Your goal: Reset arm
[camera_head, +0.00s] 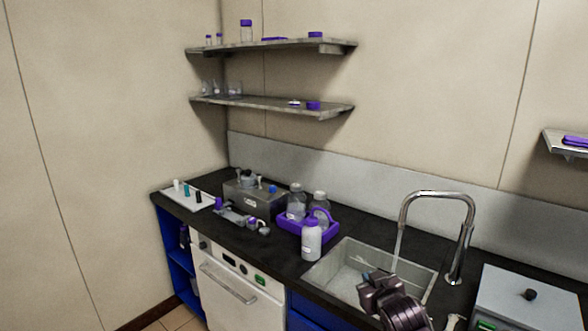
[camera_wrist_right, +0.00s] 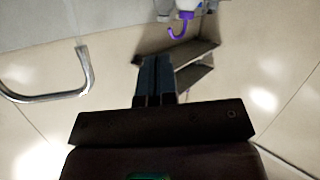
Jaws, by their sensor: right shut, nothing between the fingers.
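My right gripper (camera_head: 366,278) is in the lower right of the head view, in front of and above the sink. In the right wrist view its two dark fingers (camera_wrist_right: 154,76) lie together, shut with nothing between them. My left gripper is in neither view. The task line names no object to handle.
The steel sink (camera_head: 338,254) and curved faucet (camera_head: 404,215) are close to my right arm. A white wash bottle (camera_head: 311,241) stands left of the sink by a purple tray (camera_head: 289,227) with bottles. A grey box device (camera_head: 527,300) is at right. Wall shelves (camera_head: 270,103) hang behind.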

